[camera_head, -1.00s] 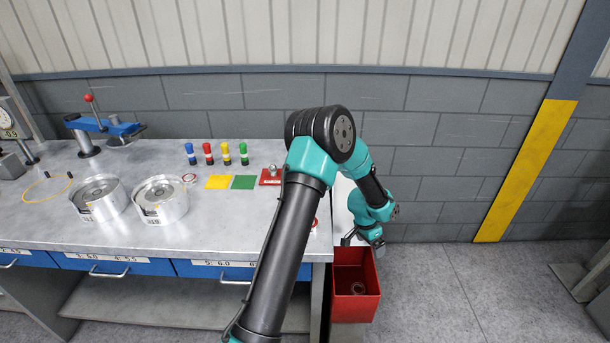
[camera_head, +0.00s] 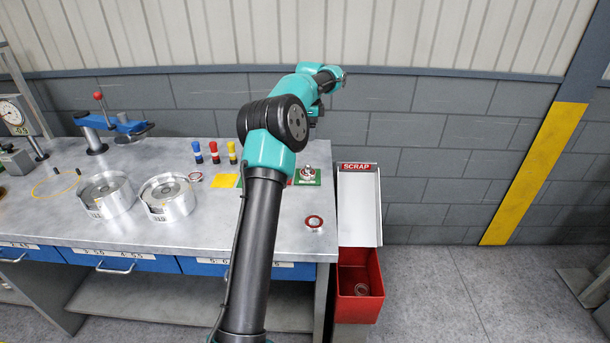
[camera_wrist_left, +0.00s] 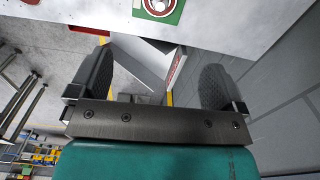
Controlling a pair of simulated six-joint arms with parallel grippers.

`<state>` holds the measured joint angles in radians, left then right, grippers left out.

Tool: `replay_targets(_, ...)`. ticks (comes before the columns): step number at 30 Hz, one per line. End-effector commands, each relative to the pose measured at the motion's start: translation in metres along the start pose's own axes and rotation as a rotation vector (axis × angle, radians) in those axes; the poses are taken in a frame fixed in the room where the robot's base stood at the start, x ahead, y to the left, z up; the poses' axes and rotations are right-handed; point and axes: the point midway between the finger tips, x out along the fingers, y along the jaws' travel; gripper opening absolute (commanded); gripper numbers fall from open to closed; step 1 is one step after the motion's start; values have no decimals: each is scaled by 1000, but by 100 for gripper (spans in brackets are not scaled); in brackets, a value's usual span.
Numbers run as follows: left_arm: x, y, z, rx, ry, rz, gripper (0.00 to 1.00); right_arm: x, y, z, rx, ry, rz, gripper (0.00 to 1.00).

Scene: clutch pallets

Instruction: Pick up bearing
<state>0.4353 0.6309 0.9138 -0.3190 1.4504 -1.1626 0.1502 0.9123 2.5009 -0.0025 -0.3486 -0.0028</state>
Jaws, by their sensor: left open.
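A small shiny round part that looks like a bearing (camera_head: 306,172) sits on a green card (camera_head: 315,181) at the back right of the bench, partly behind my left arm. In the left wrist view, a green card's edge shows at the top with a red-and-white ring (camera_wrist_left: 158,6) on it, cut off by the frame. Another red-rimmed ring (camera_head: 314,222) lies near the bench's right edge, and one (camera_head: 195,177) lies by the housings. My left gripper (camera_head: 335,77) is raised high towards the wall; its fingers (camera_wrist_left: 155,85) are apart with nothing between them. My right gripper is not visible.
Two round metal housings (camera_head: 106,196) (camera_head: 168,200) stand left of my arm. Coloured cylinders (camera_head: 214,153) and a yellow card (camera_head: 225,181) lie behind. A white SCRAP chute (camera_head: 359,205) and red bin (camera_head: 360,303) adjoin the bench's right edge. A blue-armed press (camera_head: 110,124) stands back left.

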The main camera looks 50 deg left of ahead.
Motion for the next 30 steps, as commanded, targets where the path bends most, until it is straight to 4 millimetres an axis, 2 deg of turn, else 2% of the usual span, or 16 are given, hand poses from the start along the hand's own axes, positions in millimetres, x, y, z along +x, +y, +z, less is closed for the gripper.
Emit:
replay_targets(11,7,0,0,-1,-1,2,96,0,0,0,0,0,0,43)
replay_targets(14,18,0,0,-2,-1,3,96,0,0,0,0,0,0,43)
replay_targets(30,108,1,0,-2,-1,3,96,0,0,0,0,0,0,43)
